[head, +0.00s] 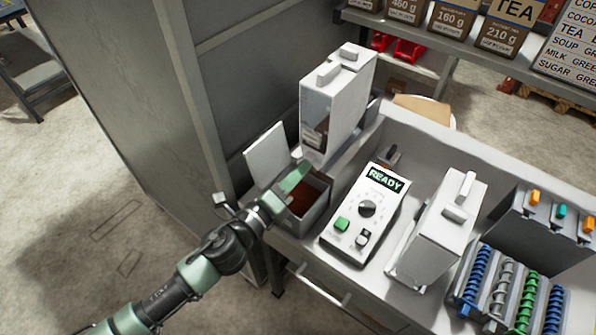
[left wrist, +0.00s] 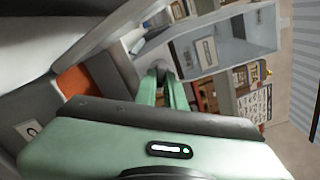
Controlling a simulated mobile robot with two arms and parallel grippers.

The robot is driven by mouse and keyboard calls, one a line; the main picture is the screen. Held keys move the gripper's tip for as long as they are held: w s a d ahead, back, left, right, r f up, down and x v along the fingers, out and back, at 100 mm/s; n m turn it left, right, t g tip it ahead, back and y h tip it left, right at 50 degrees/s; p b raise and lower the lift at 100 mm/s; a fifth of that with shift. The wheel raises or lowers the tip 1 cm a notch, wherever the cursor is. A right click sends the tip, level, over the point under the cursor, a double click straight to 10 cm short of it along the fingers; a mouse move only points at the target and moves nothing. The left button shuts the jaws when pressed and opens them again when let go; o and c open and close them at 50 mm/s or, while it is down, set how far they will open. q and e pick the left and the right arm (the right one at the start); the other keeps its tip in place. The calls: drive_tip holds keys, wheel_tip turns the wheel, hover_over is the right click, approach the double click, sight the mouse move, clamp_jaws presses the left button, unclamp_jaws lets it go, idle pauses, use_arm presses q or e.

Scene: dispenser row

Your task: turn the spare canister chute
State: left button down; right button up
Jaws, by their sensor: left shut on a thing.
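A tall white canister (head: 345,100) with a clear window and some brown powder low inside stands at the back left of the counter. It also shows in the left wrist view (left wrist: 235,40). My left gripper (head: 302,168) is at the foot of this canister, above an open bin. Its green fingers (left wrist: 160,75) are shut on a small part there, seemingly the canister's chute, mostly hidden by the fingers. The chute's angle cannot be made out. A second white canister (head: 440,230) stands farther right. My right gripper is not in view.
The open grey bin (head: 318,212) holds brown powder, its pale lid (head: 267,153) raised. A control box (head: 366,215) reading READY stands beside it. Coil dispensers (head: 510,290) are at the right. A grey cabinet (head: 130,90) rises close behind my left arm.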

use_arm(q)
drive_tip(key=c, duration=1.5)
unclamp_jaws()
drive_tip(key=b+v, duration=0.2)
drive_tip(key=v, duration=0.5)
drive_tip(key=shift+s+a+b, duration=0.25)
drive_tip(key=shift+s+b, duration=0.05)
drive_tip(key=shift+b, duration=0.05)
